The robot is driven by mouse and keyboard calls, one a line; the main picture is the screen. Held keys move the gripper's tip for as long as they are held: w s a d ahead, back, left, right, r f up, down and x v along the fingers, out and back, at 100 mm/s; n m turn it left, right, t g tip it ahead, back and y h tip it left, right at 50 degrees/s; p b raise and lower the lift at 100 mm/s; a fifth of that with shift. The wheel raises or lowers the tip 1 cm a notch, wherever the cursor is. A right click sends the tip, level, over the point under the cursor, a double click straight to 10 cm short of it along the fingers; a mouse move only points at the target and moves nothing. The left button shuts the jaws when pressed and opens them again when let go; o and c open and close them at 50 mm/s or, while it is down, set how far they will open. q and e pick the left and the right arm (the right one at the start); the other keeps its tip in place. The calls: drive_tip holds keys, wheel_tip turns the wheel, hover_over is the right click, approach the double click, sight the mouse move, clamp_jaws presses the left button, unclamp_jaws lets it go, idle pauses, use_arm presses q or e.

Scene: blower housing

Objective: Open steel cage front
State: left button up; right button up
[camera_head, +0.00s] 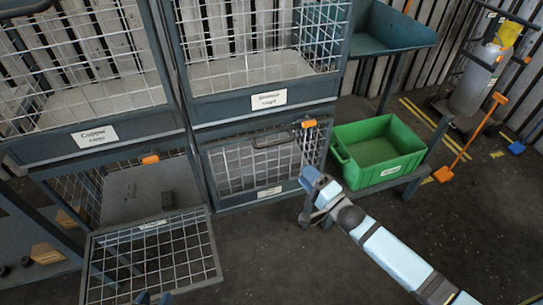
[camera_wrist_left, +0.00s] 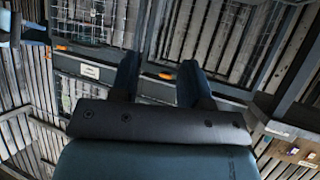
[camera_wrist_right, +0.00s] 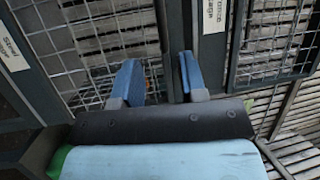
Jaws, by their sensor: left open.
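The steel cage is the lower middle cage. Its mesh front (camera_head: 250,166) stands upright and closed, with a handle at its top edge and an orange latch (camera_head: 308,123) at the upper right corner. Its label (camera_wrist_right: 13,45) reads "Steel" in the right wrist view. My right gripper (camera_head: 314,200) is in front of and below its right side, apart from it; the wrist view shows its blue fingers (camera_wrist_right: 158,78) parted with nothing between them. My left gripper (camera_head: 152,298) barely shows at the bottom edge of the head view. Its fingers (camera_wrist_left: 160,80) are open and empty.
Two closed cages sit above. A green crate (camera_head: 380,150) stands on a low stand right of the steel cage. The floor in front is clear.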

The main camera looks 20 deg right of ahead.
sight(275, 144)
drive_tip(key=b+x, duration=0.1)
drive_tip(key=x, duration=1.3)
drive_tip(key=shift+d+b, duration=0.15)
drive_tip(key=shift+b, duration=0.2)
clamp_jaws()
